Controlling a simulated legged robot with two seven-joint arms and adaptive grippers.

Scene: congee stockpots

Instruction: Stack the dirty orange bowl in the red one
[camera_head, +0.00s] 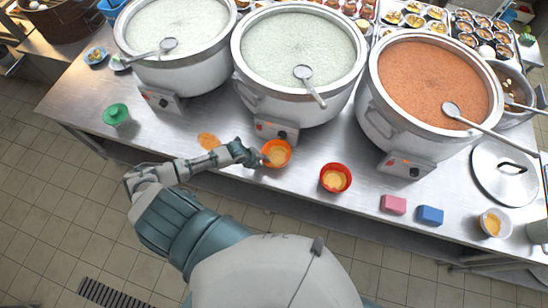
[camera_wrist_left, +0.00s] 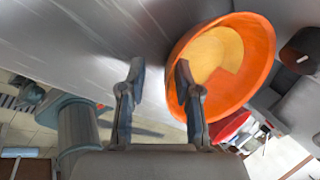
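The orange bowl (camera_head: 276,154) stands upright on the steel counter, with yellowish residue inside. The red bowl (camera_head: 335,178) stands to its right, also with yellowish contents. My left gripper (camera_head: 254,154) is at the left side of the orange bowl. In the left wrist view the fingers (camera_wrist_left: 159,70) are apart with nothing gripped. One finger overlaps the near rim of the orange bowl (camera_wrist_left: 254,45) and the other is outside it; I cannot tell whether they touch it. Part of the red bowl (camera_wrist_left: 230,127) shows behind the orange one. My right gripper is not in view.
Three large stockpots with ladles line the back; the middle one (camera_head: 283,110) is close behind the orange bowl. Pink (camera_head: 393,204) and blue (camera_head: 430,215) sponges lie right of the red bowl. The counter's front edge is near.

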